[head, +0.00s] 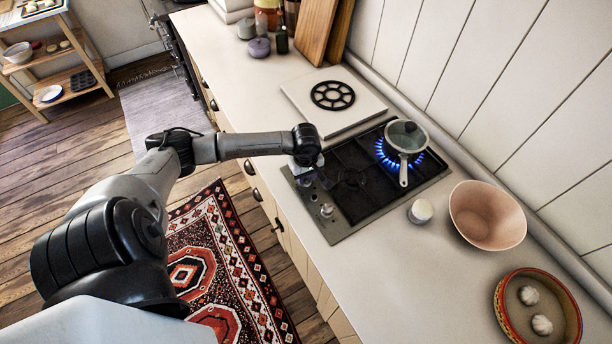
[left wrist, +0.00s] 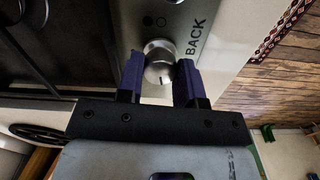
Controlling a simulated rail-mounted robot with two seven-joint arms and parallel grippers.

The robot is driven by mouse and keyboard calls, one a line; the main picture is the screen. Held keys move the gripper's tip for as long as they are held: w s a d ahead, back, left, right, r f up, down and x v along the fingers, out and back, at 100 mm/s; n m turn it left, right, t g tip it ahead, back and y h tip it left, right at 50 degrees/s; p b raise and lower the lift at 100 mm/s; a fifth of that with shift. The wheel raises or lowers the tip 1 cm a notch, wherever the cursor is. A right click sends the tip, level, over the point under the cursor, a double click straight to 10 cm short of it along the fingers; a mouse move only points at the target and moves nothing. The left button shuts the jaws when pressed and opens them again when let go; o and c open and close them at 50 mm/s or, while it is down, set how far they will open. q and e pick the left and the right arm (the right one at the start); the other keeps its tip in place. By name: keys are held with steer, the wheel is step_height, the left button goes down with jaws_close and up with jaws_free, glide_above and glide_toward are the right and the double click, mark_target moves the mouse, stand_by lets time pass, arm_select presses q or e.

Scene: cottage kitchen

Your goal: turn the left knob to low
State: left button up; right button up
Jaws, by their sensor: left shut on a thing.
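The gas hob (head: 345,222) is set in the counter, with its control strip along the edge nearest the drawers. My left gripper (head: 306,178) is over the far end of that strip. In the left wrist view, the round silver left knob (left wrist: 157,59) sits between the two dark purple fingers, and the gripper (left wrist: 160,78) is shut on it. "BACK" is printed beside the knob. A dark mark shows on the knob's edge; its setting cannot be read. In the head view my arm hides this knob. My right gripper is out of view.
A lidded pan (head: 408,138) stands on the back burner over a tall blue flame (head: 385,155). Another knob (head: 327,210) is close by on the strip. A small white pot (head: 420,211) and pink bowl (head: 486,216) stand to the right. A black trivet (head: 333,95) lies on a board behind.

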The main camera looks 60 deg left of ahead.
arm_select(q)
steer(key=n+b, duration=0.1)
steer(key=n, duration=0.2)
steer(key=shift+n, duration=0.4)
steer(key=n, duration=0.2)
steer(key=shift+n, duration=0.3)
steer(key=n, duration=0.4)
steer(key=shift+n+b, duration=0.3)
steer(key=shift+b, duration=0.1)
steer(key=shift+n, duration=0.5)
steer(key=o, duration=0.6)
steer(key=shift+o, duration=0.2)
steer(key=shift+r, duration=0.15)
